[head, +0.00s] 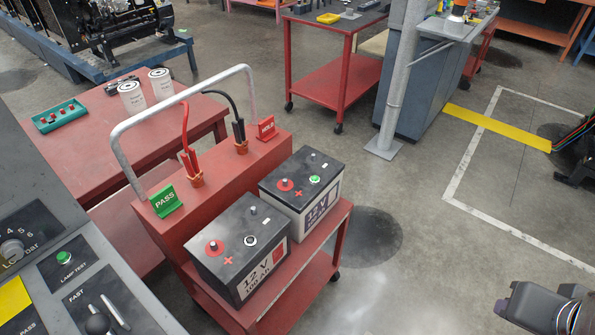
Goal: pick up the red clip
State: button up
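The red clip (190,163) stands upright in an orange-rimmed holder on top of the red battery trolley (222,172). A black clip (239,131) with a black cable stands in a similar holder further back to the right. The red clip is left of the two batteries, behind the green PASS sign (166,201). I cannot make out my gripper's fingers in the head view, and nothing is seen touching the red clip.
The grey tubular handle (187,92) arches over the clips. Two 12 V batteries (237,246) (301,186) sit on the trolley's front shelf. A red table (115,142) stands behind left. A grey control panel (70,275) fills the lower left.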

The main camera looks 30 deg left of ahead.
aim_at(192, 169)
jog(key=i, duration=1)
jog(key=u, duration=2.35)
